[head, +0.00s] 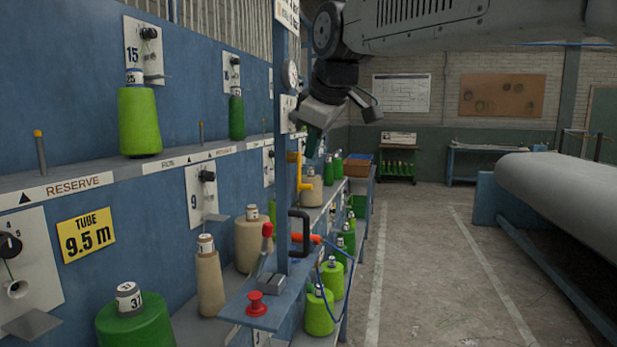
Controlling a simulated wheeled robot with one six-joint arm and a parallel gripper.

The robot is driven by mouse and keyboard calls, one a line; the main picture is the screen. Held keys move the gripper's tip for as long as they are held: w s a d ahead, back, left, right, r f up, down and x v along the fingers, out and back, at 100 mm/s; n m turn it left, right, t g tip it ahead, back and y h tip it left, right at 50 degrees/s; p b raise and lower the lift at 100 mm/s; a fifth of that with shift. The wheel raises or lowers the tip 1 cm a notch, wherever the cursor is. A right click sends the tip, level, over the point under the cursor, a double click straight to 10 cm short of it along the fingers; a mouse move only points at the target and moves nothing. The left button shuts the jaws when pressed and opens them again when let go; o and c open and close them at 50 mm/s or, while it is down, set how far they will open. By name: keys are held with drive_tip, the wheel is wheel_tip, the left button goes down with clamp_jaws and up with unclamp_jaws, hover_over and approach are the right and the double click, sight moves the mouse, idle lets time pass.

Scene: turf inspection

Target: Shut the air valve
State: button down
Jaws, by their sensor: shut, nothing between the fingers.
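A yellow valve handle (300,173) is on the blue post (283,200) that rises from a small blue shelf. My gripper (312,143) is tilted downward just above and to the right of the handle. It is shut and empty. Whether it touches the handle cannot be told from this view.
Yarn cones, including a green cone (139,122), line the blue rack at left. A large grey roll (570,195) is at right. The aisle floor (420,270) is clear.

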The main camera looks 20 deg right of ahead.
drive_tip(key=w+d+f, duration=0.2)
drive_tip(key=w+f, duration=0.6)
drive_tip(key=f, duration=0.1)
drive_tip(key=shift+w, duration=0.4)
drive_tip(key=shift+d, duration=0.1)
